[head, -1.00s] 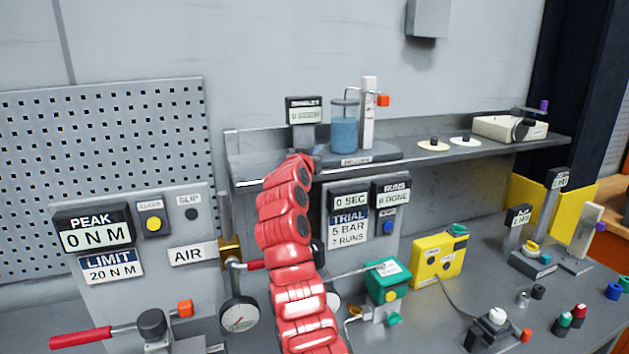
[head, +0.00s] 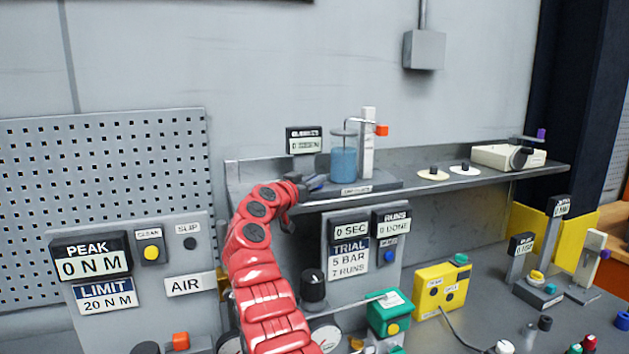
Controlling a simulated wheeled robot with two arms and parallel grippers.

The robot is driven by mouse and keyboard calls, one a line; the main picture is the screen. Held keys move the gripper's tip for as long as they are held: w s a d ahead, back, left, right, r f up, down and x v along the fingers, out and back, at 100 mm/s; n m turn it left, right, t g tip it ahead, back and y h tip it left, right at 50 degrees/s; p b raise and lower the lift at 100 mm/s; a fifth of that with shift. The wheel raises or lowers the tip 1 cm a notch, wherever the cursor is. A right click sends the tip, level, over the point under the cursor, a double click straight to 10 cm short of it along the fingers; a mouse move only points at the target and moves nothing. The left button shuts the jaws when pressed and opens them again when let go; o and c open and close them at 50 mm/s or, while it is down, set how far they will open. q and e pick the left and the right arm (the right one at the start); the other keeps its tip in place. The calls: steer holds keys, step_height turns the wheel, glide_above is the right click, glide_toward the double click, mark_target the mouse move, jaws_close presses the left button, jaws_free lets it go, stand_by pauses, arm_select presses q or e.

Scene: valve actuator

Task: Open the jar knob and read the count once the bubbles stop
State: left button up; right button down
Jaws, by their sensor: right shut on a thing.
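The jar (head: 343,162) is clear with blue liquid and stands upright on a grey base on the shelf. Bubbles in it are too small to make out. The bubble counter (head: 304,140) stands left of the jar and seems to show 0; its small print is blurred. My right gripper (head: 312,183), on the red arm, is at the front left of the jar's base. It is shut on a small bluish part there, which looks like the jar knob; the fingers mostly hide it. My left gripper is not in view.
The trial panel (head: 350,245) with a dark knob (head: 314,288) is below the shelf (head: 415,190). A yellow box (head: 441,288) and a green unit (head: 389,314) stand on the bench. The peak panel (head: 150,280) is at left. The shelf middle has two pale discs.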

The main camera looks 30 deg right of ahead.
steer(key=c, duration=0.9)
jaws_free()
steer(key=shift+o, duration=0.2)
steer(key=shift+a, duration=0.1)
steer(key=shift+s+a, duration=0.15)
steer(key=shift+a, duration=0.1)
steer(key=b+v, duration=0.5)
steer(key=v, duration=1.1)
steer(key=shift+a, duration=0.3)
steer(key=shift+s, duration=0.15)
